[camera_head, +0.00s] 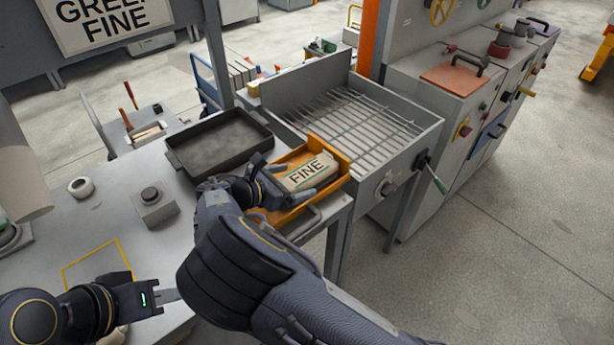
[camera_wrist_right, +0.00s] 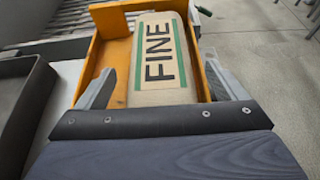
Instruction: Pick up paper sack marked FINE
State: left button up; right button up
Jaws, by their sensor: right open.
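The paper sack marked FINE (camera_head: 306,174) is tan with a green-edged label and lies in an orange tray (camera_head: 341,158). In the right wrist view the sack (camera_wrist_right: 157,58) stretches away between the two fingers of my right gripper (camera_wrist_right: 165,88). My right gripper (camera_head: 288,188) is open, with a finger on either side of the sack's near part; I cannot tell whether they touch it. The gripper hides the sack's near end in the head view. My left gripper (camera_head: 168,296) is at the lower left over the table, away from the sack; its fingertips are unclear.
A dark shallow pan (camera_head: 220,143) stands left of the orange tray (camera_wrist_right: 112,22). A metal grate (camera_head: 345,115) in a grey frame lies beyond it. A button box (camera_head: 153,204) and a white roll (camera_head: 81,187) stand on the grey table (camera_head: 110,222). A sign (camera_head: 105,22) hangs at the upper left.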

jog(key=shift+c, duration=0.4)
jog(key=c, duration=1.1)
jog(key=shift+o, duration=0.2)
jog(key=shift+a+r, duration=0.1)
